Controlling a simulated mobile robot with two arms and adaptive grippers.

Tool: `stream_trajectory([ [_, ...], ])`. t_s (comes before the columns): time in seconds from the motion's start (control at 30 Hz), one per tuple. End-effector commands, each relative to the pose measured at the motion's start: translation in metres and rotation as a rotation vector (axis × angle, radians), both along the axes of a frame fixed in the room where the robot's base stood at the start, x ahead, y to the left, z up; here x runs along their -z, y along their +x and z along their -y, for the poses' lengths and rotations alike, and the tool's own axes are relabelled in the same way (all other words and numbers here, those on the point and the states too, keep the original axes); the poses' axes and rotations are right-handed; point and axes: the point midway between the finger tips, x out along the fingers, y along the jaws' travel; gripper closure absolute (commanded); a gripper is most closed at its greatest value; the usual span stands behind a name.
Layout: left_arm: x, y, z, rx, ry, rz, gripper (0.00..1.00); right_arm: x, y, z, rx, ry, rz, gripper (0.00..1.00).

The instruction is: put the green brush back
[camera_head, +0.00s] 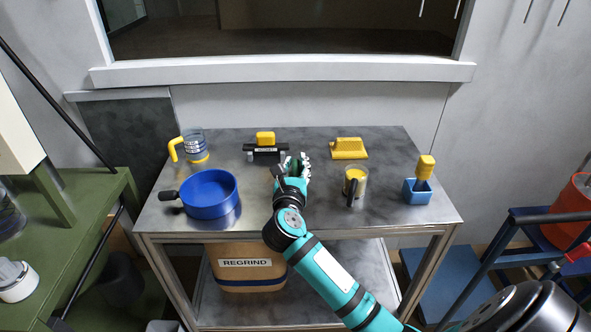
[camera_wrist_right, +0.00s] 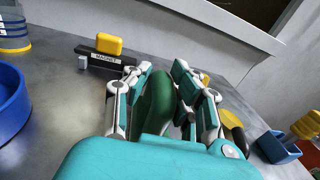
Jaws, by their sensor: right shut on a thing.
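My right gripper (camera_head: 292,172) reaches over the middle of the grey metal table (camera_head: 300,217). In the right wrist view its fingers (camera_wrist_right: 157,95) are closed around the green brush (camera_wrist_right: 155,106), with dark green showing between them. The brush's lower part is hidden by the gripper, so I cannot tell whether it touches the table. My left gripper is not in view.
A blue pan (camera_head: 208,212) stands left of the gripper and a yellow-filled cup (camera_head: 355,176) right. Behind are a jug (camera_head: 196,146), a magnet bar (camera_head: 265,150) and a yellow tool (camera_head: 348,150). A blue holder (camera_head: 416,195) stands at right.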

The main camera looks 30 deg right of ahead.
Motion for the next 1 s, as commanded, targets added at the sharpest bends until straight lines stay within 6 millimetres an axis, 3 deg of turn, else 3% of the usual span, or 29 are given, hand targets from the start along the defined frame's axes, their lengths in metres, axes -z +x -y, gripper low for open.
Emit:
stream_trajectory([
  [0.2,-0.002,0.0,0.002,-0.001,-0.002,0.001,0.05,0.003,0.019,0.014,0.0,-0.001,0.001,1.0],
  [0.5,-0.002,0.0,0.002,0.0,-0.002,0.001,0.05,0.036,0.02,0.015,-0.001,-0.003,-0.001,1.0],
  [0.9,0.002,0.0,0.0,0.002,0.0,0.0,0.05,0.043,0.019,0.014,-0.001,0.0,0.0,1.0],
  [0.93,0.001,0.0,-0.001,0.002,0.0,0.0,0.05,0.041,0.019,0.014,-0.001,0.0,0.0,0.76],
  [1.0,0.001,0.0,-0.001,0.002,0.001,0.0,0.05,0.041,0.019,0.014,-0.001,-0.001,-0.001,0.67],
])
